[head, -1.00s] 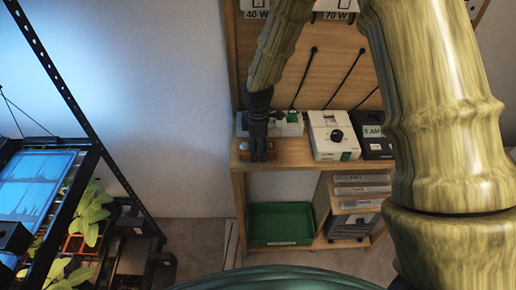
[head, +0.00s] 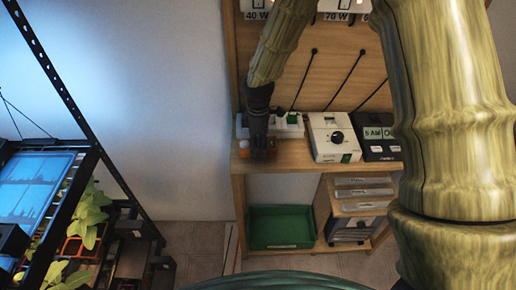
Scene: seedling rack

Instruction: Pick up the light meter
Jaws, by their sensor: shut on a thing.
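The light meter (head: 271,144) looks like a small orange-red body at the left end of the wooden shelf top, with a small pale round part at its left side. My gripper (head: 259,152) points down over it and is shut on it. The dark fingers hide most of its middle. I cannot tell whether its underside still touches the shelf.
A white power strip (head: 291,129) with a green part lies just behind. A white box with a black dial (head: 333,137) and a dark timer (head: 378,137) stand to the right. A green tray (head: 281,228) sits below. A plant rack (head: 65,98) stands at left.

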